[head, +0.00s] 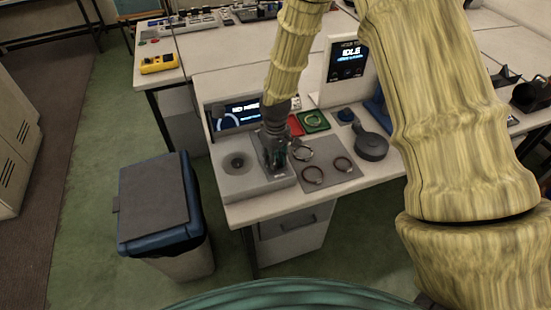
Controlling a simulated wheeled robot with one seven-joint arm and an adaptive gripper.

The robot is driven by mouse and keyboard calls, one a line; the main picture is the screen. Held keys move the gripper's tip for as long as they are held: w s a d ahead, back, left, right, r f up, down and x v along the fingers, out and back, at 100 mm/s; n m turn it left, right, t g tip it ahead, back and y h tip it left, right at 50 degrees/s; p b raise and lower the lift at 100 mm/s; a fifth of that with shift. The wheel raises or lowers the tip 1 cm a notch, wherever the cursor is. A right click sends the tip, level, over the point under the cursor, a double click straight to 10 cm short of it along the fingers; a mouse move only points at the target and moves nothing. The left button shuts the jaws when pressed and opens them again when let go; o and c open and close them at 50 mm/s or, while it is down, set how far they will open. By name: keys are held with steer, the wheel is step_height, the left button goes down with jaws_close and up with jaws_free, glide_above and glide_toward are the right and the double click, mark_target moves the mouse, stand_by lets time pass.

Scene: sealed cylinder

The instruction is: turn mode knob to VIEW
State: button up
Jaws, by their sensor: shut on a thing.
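A light grey device (232,187) stands at the left front of the desk, with a round dark recess (237,162) on its top and a lit screen (240,111) behind. The screen's text starts with "NO"; my arm covers the rest. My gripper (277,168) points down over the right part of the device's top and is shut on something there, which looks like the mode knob. The fingers hide the knob, so its pointer and the VIEW mark cannot be read.
Right of the device, metal rings (313,175) lie on a grey mat (327,158). Near them are a green tray (313,122), a dark round pan-like object (371,146) and an upright display (345,62) reading "IDLE". A lidded bin (155,205) stands on the floor at left.

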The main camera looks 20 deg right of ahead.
steer(key=shift+w+r+n, duration=0.1)
steer(key=shift+n, duration=1)
steer(key=o, duration=1.1)
steer(key=shift+c, duration=0.2)
step_height(320, 180, up, 12)
